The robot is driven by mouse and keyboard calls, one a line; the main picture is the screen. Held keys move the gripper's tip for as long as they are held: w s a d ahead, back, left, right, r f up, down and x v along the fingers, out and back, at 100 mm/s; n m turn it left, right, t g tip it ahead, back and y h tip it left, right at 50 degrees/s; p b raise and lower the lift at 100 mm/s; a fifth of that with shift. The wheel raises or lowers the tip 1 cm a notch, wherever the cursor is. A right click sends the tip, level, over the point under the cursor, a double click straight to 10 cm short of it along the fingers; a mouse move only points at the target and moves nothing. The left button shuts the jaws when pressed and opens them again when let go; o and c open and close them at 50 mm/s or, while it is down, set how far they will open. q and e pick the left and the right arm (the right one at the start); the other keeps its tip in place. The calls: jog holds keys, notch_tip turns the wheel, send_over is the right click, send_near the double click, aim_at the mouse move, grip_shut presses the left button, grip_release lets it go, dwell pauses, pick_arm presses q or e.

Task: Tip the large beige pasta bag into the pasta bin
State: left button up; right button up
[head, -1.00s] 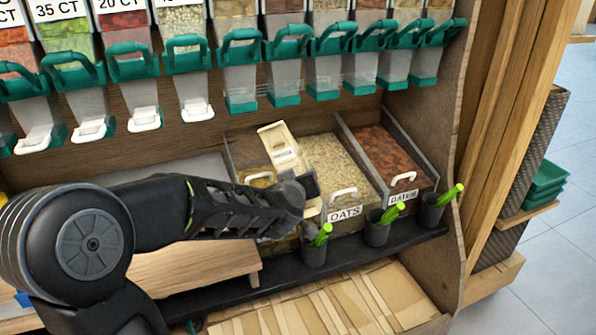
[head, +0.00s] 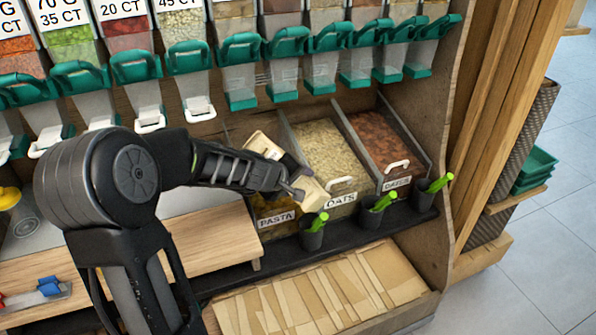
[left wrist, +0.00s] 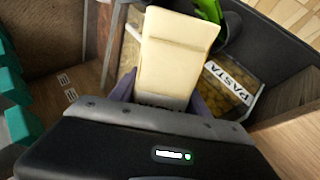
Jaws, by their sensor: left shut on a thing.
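The large beige pasta bag (head: 312,193) is held by my left gripper (head: 292,180), which is shut on it. The bag is tilted in the head view, over the right side of the pasta bin (head: 272,219) near the oats bin. In the left wrist view the bag (left wrist: 178,50) fills the middle between my left gripper's fingers (left wrist: 166,98). The pasta bin's label and yellow pasta (left wrist: 225,90) show beside and below it. The arm and bag hide part of the bin. My right gripper is not in view.
The oats bin (head: 335,155) and dates bin (head: 380,145) stand right of the pasta bin. Black cups with green-handled scoops (head: 312,232) line the front ledge. Dispensers with green handles (head: 240,60) hang above. A wooden board (head: 200,245) lies to the left.

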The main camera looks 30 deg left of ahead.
pick_arm(q)
jog(key=shift+a+f+n+g+h+p, duration=0.25)
jog(key=shift+f+n+h+p, duration=0.1)
jog(key=shift+f+h+p, duration=0.25)
jog(key=shift+a+f+n+g+h+p, duration=0.2)
jog(key=shift+f+n+h+p, duration=0.2)
jog(key=shift+h+p, duration=0.2)
jog(key=shift+w+a+r+n+h+p, duration=0.25)
jog(key=shift+h+p, duration=0.45)
jog(key=shift+p, duration=0.55)
jog(key=shift+a+r+n+g+h+p, duration=0.1)
jog(key=shift+a+n+g+h+p, duration=0.25)
jog(key=shift+h+p, duration=0.4)
